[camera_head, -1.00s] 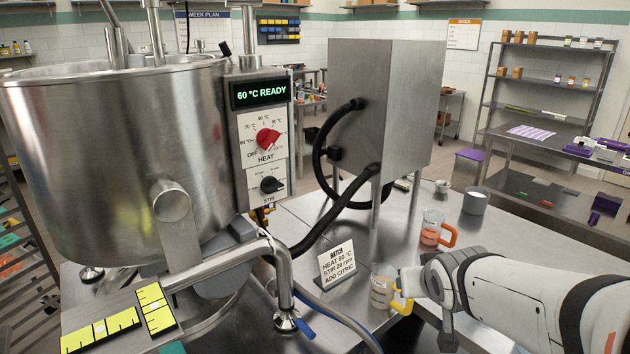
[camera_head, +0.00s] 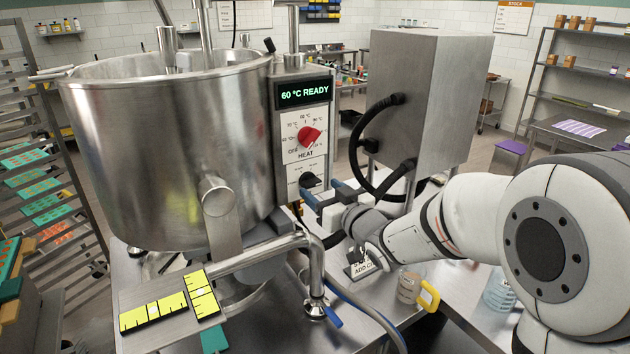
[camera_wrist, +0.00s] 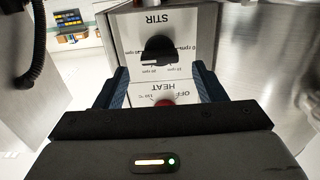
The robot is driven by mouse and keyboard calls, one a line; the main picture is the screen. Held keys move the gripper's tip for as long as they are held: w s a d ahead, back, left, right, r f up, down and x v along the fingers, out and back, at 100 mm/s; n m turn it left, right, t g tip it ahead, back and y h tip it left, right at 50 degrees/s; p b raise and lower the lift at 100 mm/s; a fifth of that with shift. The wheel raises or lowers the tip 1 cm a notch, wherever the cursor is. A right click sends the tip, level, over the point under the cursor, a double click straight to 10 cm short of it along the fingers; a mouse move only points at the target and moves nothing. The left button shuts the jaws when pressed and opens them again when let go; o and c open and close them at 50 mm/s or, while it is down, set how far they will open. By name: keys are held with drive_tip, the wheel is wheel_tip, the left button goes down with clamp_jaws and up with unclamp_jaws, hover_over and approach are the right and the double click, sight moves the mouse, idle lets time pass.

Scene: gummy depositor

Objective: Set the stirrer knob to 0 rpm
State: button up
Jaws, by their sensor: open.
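The black stirrer knob (camera_head: 308,180) sits on the white STIR panel below the red HEAT knob (camera_head: 309,136). In the wrist view, which is upside down, the stirrer knob (camera_wrist: 158,48) is ahead between the fingers, with rpm marks around it. I cannot tell which mark it points at. My gripper (camera_head: 320,190) is open in front of the panel, its blue fingers on either side of the knob's line and apparently short of it. In the wrist view my gripper (camera_wrist: 162,76) shows an empty gap. The display (camera_head: 304,93) reads 60 °C READY.
The steel kettle (camera_head: 165,150) stands left of the panel. Black hoses (camera_head: 355,150) from a steel cabinet (camera_head: 420,100) run close to my gripper's right. A pipe with a blue-handled valve (camera_head: 318,300) is below. A batch card (camera_head: 362,262) and a jug (camera_head: 410,287) stand on the table.

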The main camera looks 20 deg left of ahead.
sight(314, 184)
drive_tip(key=shift+p+x, duration=0.45)
drive_tip(key=shift+x, duration=1.35)
drive_tip(key=shift+c, duration=0.4)
drive_tip(key=c, duration=0.9)
